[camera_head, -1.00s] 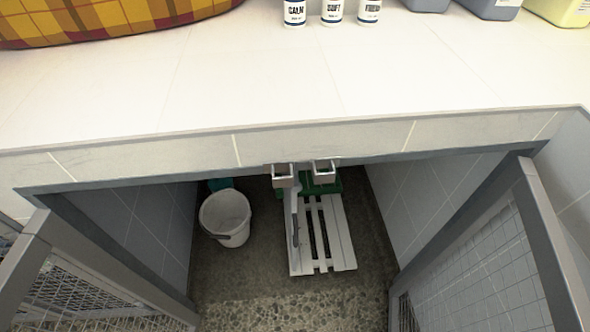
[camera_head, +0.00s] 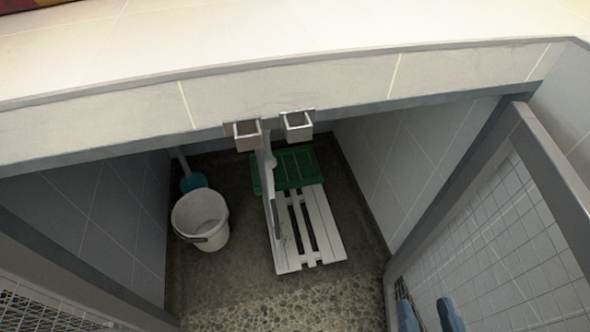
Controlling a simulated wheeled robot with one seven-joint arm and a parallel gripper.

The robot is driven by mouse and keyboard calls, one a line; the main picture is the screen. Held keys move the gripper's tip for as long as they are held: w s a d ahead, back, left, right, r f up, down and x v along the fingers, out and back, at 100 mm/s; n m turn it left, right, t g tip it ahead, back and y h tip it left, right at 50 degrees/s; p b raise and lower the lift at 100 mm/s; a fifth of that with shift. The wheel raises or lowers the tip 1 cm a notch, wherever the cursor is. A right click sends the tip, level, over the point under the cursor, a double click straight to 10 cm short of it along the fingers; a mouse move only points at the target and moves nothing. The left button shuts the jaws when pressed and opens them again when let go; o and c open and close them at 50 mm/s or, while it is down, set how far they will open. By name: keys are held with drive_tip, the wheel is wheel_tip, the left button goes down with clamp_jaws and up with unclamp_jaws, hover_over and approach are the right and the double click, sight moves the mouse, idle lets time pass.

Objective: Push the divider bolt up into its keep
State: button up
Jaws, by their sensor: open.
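Two small square metal brackets hang from the front edge of the counter, a left bracket (camera_head: 246,136) and a right bracket (camera_head: 298,125). Either could be the bolt's keep; I cannot tell which. A narrow pale divider (camera_head: 268,178), seen almost edge-on, runs down from near the left bracket. A dark, slim part (camera_head: 276,218) lies along its lower length. It may be the bolt or its handle, but it is too small to tell, and I cannot see whether it enters a keep. My gripper is not in view.
A white bucket (camera_head: 201,221) stands left of the divider. A white slatted pallet (camera_head: 318,222) and green mat (camera_head: 295,168) lie beneath and right of it. A mesh gate (camera_head: 490,235) stands open at right. Two blue rounded objects (camera_head: 447,316) show at lower right.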

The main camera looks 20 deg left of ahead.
drive_tip(key=w+a+f+y+b, duration=0.2)
drive_tip(key=w+a+b, duration=0.2)
drive_tip(key=w+a, duration=0.55)
drive_tip(key=y+b, duration=0.2)
drive_tip(key=b, duration=0.3)
approach(271, 166)
drive_tip(key=shift+n, duration=0.3)
drive_tip(key=x, duration=0.4)
drive_tip(key=shift+w, duration=0.2)
drive_tip(key=shift+w+a+r, duration=0.1)
drive_tip(key=shift+w+a, duration=0.25)
drive_tip(key=shift+w, duration=0.15)
drive_tip(key=x, duration=0.6)
drive_tip(key=shift+w+a, duration=0.15)
drive_tip(key=shift+a, duration=0.05)
clamp_jaws()
